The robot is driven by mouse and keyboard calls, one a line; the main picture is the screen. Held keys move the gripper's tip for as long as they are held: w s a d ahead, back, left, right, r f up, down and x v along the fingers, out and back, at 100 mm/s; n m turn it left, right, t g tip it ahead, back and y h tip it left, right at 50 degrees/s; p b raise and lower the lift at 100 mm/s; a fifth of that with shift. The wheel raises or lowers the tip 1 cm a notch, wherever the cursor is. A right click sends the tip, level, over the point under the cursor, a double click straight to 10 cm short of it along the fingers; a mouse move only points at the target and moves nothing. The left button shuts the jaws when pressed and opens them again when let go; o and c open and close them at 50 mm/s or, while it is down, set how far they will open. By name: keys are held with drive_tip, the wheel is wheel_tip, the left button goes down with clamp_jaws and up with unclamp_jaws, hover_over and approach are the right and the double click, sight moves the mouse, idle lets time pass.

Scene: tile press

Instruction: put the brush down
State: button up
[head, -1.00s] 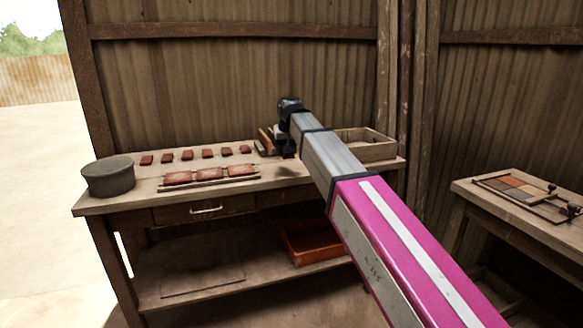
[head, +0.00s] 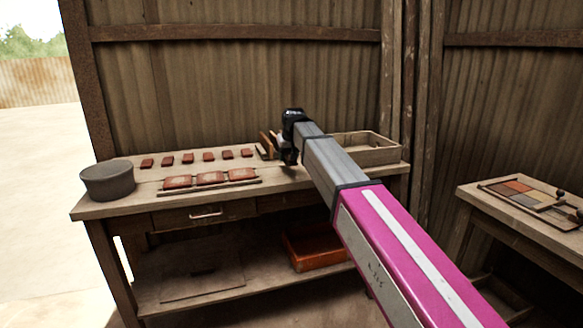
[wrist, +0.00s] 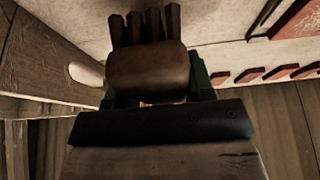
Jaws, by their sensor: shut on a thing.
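My gripper (wrist: 155,85) is shut on the brush (wrist: 147,72), whose brown rounded body shows between green fingers in the wrist view. Dark strips like bristles stick out beyond it. In the head view my gripper (head: 288,155) is over the back right part of the workbench (head: 135,200), and the brush cannot be made out clearly there. I cannot tell whether the brush touches the bench. A dark bar and a wooden surface fill the lower wrist view; what they belong to is unclear.
A shallow wooden crate (head: 372,155) is right of my gripper. Thin wooden pieces (head: 265,147) stand just left of it. Red tiles (head: 210,178) and a row of small red pieces (head: 208,156) lie left, near a grey round tub (head: 108,181). A corrugated wall is behind.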

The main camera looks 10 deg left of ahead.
sight(291, 173)
drive_tip(key=shift+w+d+f, duration=0.3)
drive_tip(key=shift+d+f, duration=0.1)
drive_tip(key=shift+d, duration=0.1)
drive_tip(key=shift+f, duration=2)
drive_tip(key=shift+f, duration=0.15)
drive_tip(key=o, duration=0.9)
drive_tip(key=shift+s+r, duration=0.1)
drive_tip(key=shift+r, duration=0.25)
drive_tip(key=v, duration=1.1)
drive_tip(key=shift+d+r, duration=0.15)
drive_tip(key=shift+r, duration=0.15)
drive_tip(key=shift+s, duration=0.1)
